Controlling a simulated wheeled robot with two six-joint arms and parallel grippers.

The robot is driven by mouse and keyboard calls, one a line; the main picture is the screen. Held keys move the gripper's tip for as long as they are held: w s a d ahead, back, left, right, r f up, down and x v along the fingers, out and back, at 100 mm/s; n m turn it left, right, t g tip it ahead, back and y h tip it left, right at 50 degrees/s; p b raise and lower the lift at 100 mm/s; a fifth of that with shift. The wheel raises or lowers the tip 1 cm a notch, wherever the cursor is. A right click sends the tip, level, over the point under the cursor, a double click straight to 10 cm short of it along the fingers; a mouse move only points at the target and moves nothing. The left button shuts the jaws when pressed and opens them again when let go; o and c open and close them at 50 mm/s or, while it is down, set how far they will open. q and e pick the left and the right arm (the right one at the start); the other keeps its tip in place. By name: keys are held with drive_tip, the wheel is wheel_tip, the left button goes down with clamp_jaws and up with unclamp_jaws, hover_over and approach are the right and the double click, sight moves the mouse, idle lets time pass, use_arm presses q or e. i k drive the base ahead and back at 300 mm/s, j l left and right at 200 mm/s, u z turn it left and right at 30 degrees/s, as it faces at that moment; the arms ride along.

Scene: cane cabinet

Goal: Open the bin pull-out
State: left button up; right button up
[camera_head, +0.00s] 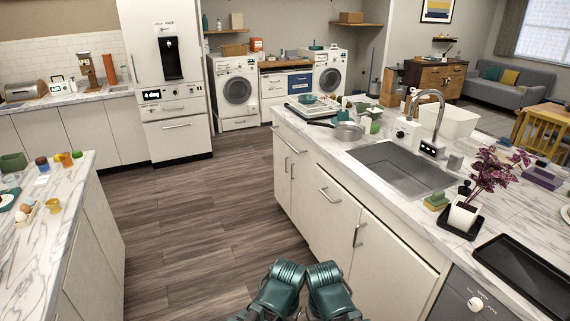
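The white island cabinet run (345,222) stands ahead and to the right, under a marble worktop. A tall front with a bar handle across its top (329,195) sits below the sink and looks like the bin pull-out; no label shows. It appears closed, flush with its neighbours. Just right of it is a front with an upright handle (358,236), also closed. The bin itself is not visible. Two teal parts of my arms show at the bottom middle, apart from the cabinets. No gripper fingers can be made out.
Wooden floor (185,225) is clear between the island and the marble counter (35,240) at left. A dark dishwasher-like front (470,298) is at lower right. The sink (400,170), a pan (345,131) and a potted plant (466,212) are on the island.

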sight(336, 215)
drive_tip(key=i+j+u, duration=0.2)
drive_tip(key=u, duration=0.25)
drive_tip(key=i+j+u, duration=0.1)
drive_tip(key=i+u, duration=0.65)
drive_tip(key=u, duration=0.2)
drive_tip(key=i+l+u, duration=0.15)
drive_tip(key=i+u, duration=0.3)
drive_tip(key=i+z, duration=0.1)
drive_tip(key=i, duration=0.15)
drive_tip(key=z, duration=3.6)
